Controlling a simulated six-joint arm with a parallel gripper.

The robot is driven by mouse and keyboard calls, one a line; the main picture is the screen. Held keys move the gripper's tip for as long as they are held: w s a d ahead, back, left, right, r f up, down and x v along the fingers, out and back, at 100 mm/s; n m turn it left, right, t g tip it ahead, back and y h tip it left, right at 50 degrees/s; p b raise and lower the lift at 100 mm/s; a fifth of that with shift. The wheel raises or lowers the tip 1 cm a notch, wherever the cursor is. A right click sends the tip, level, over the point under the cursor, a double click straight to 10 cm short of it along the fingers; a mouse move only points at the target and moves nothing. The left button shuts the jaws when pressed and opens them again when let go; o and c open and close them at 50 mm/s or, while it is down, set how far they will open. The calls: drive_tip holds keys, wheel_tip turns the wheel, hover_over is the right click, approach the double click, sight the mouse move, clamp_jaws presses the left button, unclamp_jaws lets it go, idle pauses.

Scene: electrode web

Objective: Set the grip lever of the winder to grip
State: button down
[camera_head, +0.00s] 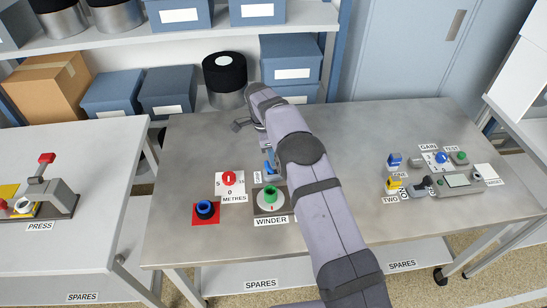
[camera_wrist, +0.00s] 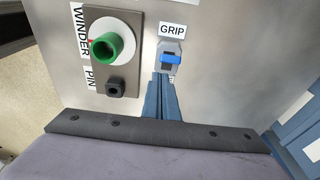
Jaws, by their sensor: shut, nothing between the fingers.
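The winder (camera_wrist: 103,18) is a dark plate with a green knob (camera_wrist: 103,46) on a white disc and a dark pin (camera_wrist: 115,87) beside it. The winder also shows in the head view (camera_head: 258,208). The grip lever (camera_wrist: 171,57) has a blue handle on a small grey base, just below the GRIP label in the wrist view. My gripper (camera_wrist: 162,77) is shut and empty, its blue fingers close to the lever's lower end. I cannot tell whether they touch it. A second label beneath the lever is mostly hidden by the fingers. In the head view, my arm partly hides the lever area.
A red METRES dial (camera_head: 229,178) and a blue knob on a red plate (camera_head: 205,209) stand left of the winder. A control box (camera_head: 455,185) with coloured buttons is at the right. A black-topped roll (camera_head: 225,75) stands behind.

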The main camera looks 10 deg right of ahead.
drive_tip(key=shift+d+r, duration=0.2)
drive_tip(key=shift+d, duration=0.25)
drive_tip(key=a+r, duration=0.4)
drive_tip(key=r, duration=0.4)
drive_tip(key=shift+r, duration=0.25)
idle(0.4)
